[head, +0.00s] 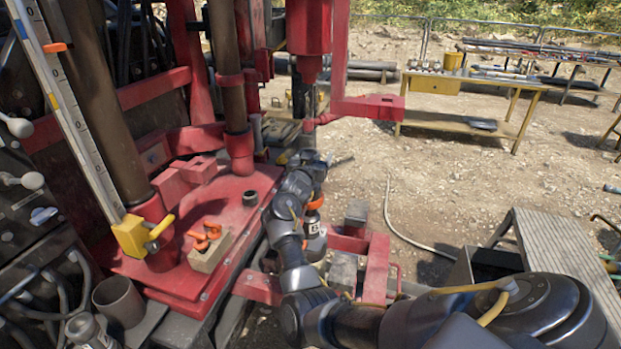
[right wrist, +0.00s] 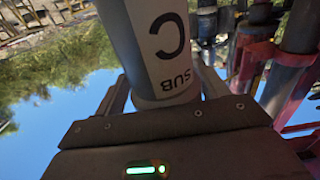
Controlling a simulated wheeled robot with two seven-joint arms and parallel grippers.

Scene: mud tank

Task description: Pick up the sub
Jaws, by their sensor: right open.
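The sub (right wrist: 165,45) is a grey cylinder with a white label reading "SUB C" in the right wrist view. It stands between the two fingers of my right gripper (right wrist: 165,90), which is open around it. In the head view the sub (head: 314,228) shows as a short upright cylinder with an orange band, just right of my right forearm and partly hidden by it. My right gripper (head: 312,175) is above it there, dark and hard to make out. Whether the fingers touch the sub I cannot tell. My left gripper is not in view.
The red rig base (head: 190,275) is on the left, carrying a wooden block (head: 210,252) with orange pieces. A red frame (head: 378,265) lies close right of the sub. A yellow workbench (head: 470,92) stands behind on gravel. A metal step (head: 565,245) is at right.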

